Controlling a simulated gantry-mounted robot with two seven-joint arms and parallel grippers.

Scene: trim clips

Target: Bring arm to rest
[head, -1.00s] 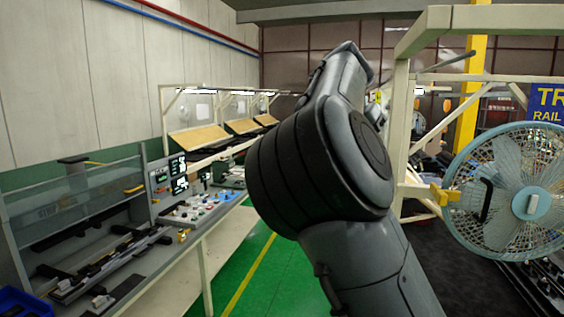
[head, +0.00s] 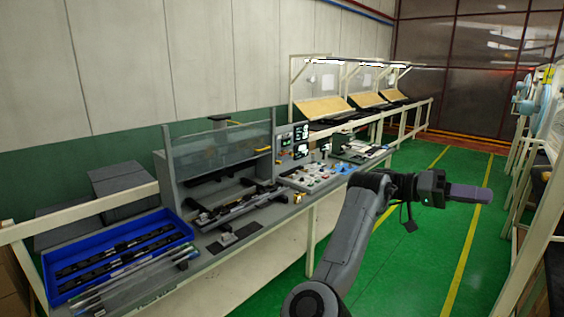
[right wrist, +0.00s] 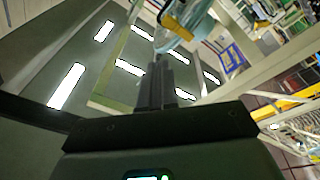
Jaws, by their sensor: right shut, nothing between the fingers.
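My right arm rises from the bottom of the head view and bends to the right. Its gripper (head: 470,193) points right, over the green aisle floor, shut and empty, clear of the bench. In the right wrist view the two dark fingers of the right gripper (right wrist: 161,80) lie together with nothing between them. My left gripper shows in neither view.
A workbench with a grey fixture station (head: 220,165) runs along the left wall. A blue tray (head: 118,262) with dark strips sits at its near end. Slanted boards (head: 322,107) stand farther back. The green floor (head: 425,262) is open; white frames with fans (head: 524,88) stand at right.

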